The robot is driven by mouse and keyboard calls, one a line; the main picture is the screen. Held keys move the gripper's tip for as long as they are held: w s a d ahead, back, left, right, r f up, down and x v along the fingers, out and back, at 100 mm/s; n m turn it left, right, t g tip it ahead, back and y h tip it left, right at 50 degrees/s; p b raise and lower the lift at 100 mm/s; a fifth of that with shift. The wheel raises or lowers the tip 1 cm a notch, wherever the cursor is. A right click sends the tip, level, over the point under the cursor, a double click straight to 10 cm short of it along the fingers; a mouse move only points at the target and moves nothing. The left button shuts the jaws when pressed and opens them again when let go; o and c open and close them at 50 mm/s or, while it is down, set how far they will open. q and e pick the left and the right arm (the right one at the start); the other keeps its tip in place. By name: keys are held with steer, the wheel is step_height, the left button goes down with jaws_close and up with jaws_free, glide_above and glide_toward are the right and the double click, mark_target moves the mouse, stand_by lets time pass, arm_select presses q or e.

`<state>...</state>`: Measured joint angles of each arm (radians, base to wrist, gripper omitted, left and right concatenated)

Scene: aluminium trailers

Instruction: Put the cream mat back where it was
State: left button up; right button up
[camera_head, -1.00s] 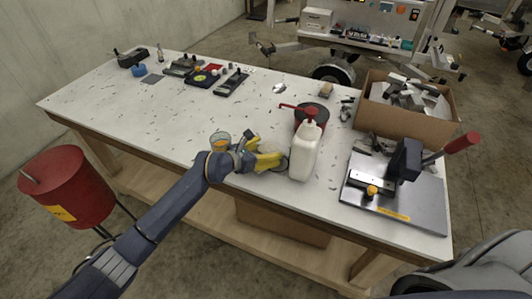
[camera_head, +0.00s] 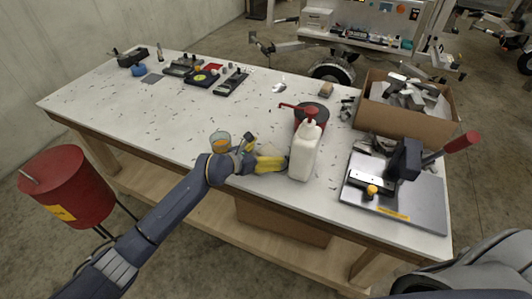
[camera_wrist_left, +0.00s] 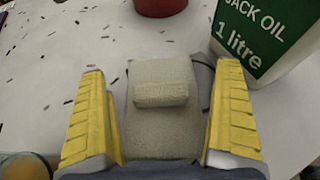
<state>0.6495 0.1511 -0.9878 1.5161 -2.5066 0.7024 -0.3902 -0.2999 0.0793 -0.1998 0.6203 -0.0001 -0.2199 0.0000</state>
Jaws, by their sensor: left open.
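The cream mat (camera_wrist_left: 158,143) lies on the bench in the left wrist view, with a small cream block (camera_wrist_left: 161,80) on its far part. A pale bit of the mat or block shows in the head view (camera_head: 268,149), mostly hidden behind my left gripper (camera_head: 272,162). In the left wrist view my left gripper (camera_wrist_left: 160,72) is open, with one yellow finger on each side of the mat and block. I cannot tell whether the fingers touch the mat. My right gripper is not in view.
A white oil bottle (camera_head: 303,152) stands just right of my left gripper. An amber cup (camera_head: 220,142) is close on its left. A press on a metal plate (camera_head: 425,203) and a cardboard box (camera_head: 400,124) fill the right end.

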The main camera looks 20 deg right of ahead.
arm_select(q)
steer(key=v, duration=0.7)
steer(key=shift+s+a+r, duration=0.1)
steer(key=shift+a+r, duration=0.05)
steer(key=shift+a, duration=0.05)
